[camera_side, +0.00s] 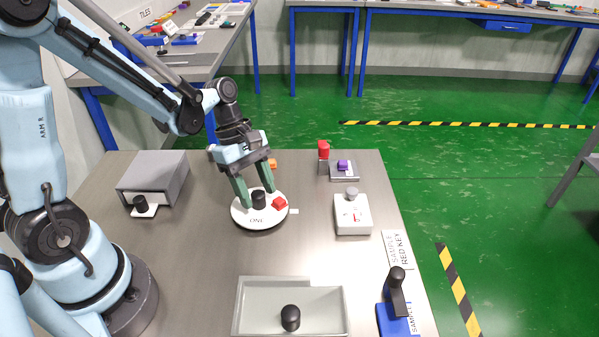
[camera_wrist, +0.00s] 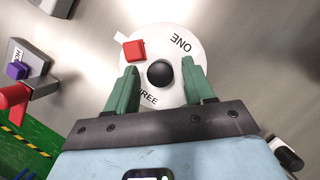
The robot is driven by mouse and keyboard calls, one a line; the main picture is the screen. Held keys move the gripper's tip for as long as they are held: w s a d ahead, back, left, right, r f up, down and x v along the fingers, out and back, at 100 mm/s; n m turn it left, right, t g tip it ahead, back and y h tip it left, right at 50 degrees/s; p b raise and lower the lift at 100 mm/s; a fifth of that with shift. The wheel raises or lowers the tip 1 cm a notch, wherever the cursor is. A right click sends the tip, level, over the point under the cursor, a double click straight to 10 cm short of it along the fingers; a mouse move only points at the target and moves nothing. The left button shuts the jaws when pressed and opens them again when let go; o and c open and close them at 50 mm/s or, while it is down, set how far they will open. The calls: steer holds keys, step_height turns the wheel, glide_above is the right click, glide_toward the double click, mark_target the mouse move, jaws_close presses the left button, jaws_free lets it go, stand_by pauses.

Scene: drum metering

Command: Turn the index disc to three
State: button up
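The index disc (camera_side: 242,214) is a round white plate on the table, with a black centre knob (camera_side: 258,200) and a red block (camera_side: 279,203) near its rim. In the wrist view, the disc (camera_wrist: 170,35) reads ONE at upper right; THREE at lower left is partly hidden by a finger. A small white tab (camera_side: 294,211) lies beside the disc's rim next to the red block. My gripper (camera_wrist: 159,76) is open, its green fingers on either side of the knob (camera_wrist: 160,74) with narrow gaps showing.
A grey drawer box (camera_side: 155,176) stands left and a white box with grey knob (camera_side: 352,215) right. A grey tray (camera_side: 245,310) and a blue base with black handle (camera_side: 396,320) are in front. A red-topped post (camera_side: 323,150) and purple button (camera_side: 343,165) stand behind.

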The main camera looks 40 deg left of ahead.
jaws_close()
steer(key=shift+m+g, duration=0.3)
steer(key=shift+m, duration=0.4)
steer(key=shift+w+m+g, duration=0.15)
steer(key=shift+m+g, duration=0.45)
steer(key=shift+m, duration=1)
steer(key=shift+w+d+m+g+y, duration=0.1)
steer(key=shift+m+g+y, duration=0.25)
steer(key=shift+m, duration=0.75)
steer(key=shift+m+g+y, duration=0.25)
steer(key=shift+m+g, duration=0.1)
steer(key=shift+m, duration=0.75)
steer(key=shift+d+m+g+y, duration=0.1)
steer(key=shift+m+g+y, duration=0.25)
steer(key=shift+m, duration=0.85)
steer(key=shift+m+g+y, duration=0.15)
steer(key=shift+m+y, duration=0.3)
steer(key=shift+m, duration=0.75)
steer(key=shift+d+m+y, duration=0.1)
steer(key=shift+m+y, duration=0.5)
steer(key=shift+m, duration=1.6)
